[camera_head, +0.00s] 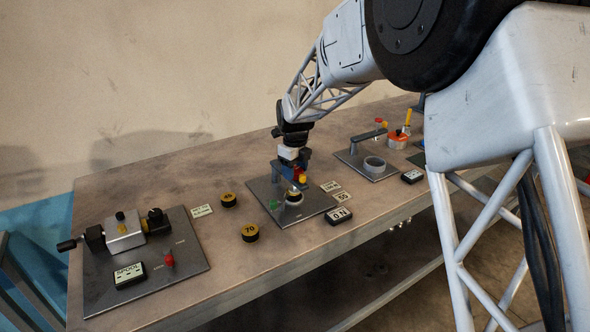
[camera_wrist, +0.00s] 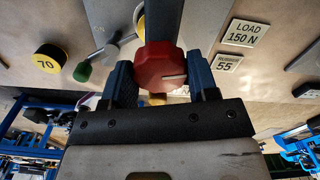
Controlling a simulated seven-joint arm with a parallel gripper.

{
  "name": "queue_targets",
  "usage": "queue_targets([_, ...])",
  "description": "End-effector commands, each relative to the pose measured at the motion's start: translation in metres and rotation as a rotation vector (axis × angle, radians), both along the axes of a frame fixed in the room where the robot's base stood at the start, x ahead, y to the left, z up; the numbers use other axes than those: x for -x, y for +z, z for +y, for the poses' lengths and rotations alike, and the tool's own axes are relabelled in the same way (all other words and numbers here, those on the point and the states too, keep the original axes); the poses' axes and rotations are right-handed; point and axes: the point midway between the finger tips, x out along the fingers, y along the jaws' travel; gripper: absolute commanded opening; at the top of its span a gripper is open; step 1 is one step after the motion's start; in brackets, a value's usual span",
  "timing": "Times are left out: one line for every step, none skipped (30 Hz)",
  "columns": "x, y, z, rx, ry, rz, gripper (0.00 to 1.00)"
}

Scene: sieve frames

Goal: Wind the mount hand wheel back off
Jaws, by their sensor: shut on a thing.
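The mount hand wheel is a red faceted knob with a pale line on its face (camera_wrist: 160,68), at the end of a dark post (camera_wrist: 164,20) in the wrist view. In the head view it is a small red spot (camera_head: 301,177) on the middle fixture, partly hidden by my gripper (camera_head: 295,172). In the wrist view the blue fingers of my gripper (camera_wrist: 160,78) are on either side of the wheel, shut on it. Whether the wheel's thread is engaged cannot be seen. A green knob (camera_head: 274,205) and a grey ring (camera_head: 292,199) are on the same fixture plate (camera_head: 317,206).
Black discs with yellow tops, one marked 70 (camera_head: 250,232), stand left of the fixture. A crank fixture (camera_head: 125,233) with a red knob is further left. A ring fixture (camera_head: 374,166) and a red-orange block (camera_head: 397,141) stand right. Label plates (camera_wrist: 244,33) lie nearby.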

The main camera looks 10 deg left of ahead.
Motion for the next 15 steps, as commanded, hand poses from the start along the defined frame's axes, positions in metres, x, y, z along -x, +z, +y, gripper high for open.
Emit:
queue_targets([-0.0001,0.0004,0.0000,0.000,0.029,0.000,0.30])
queue_targets([0.0000,0.0004,-0.0001,0.000,0.050,0.000,0.30])
queue_targets([0.0000,0.0004,-0.0001,0.000,0.078,0.000,0.30])
queue_targets([0.0000,0.0004,-0.0001,0.000,0.098,0.000,0.30])
queue_targets([0.0000,0.0005,-0.0001,0.000,0.119,0.000,0.30])
queue_targets([-0.0001,0.0005,-0.0002,0.000,0.147,0.000,0.30])
queue_targets([0.0000,0.0005,-0.0001,0.000,0.168,0.000,0.30])
queue_targets([-0.0001,0.0006,-0.0002,0.000,0.188,0.000,0.30])
queue_targets([0.0000,0.0006,-0.0001,0.000,0.216,0.000,0.30])
queue_targets([-0.0001,0.0006,-0.0002,0.000,0.236,0.000,0.30])
queue_targets([-0.0001,0.0007,-0.0002,0.000,0.254,0.000,0.30])
queue_targets([-0.0001,0.0006,-0.0002,0.000,0.275,0.000,0.30])
queue_targets([0.0000,0.0007,-0.0001,0.000,0.290,0.000,0.30])
queue_targets([-0.0001,0.0007,-0.0002,0.000,0.302,0.000,0.30])
queue_targets([-0.0001,0.0007,-0.0002,0.000,0.315,0.000,0.30])
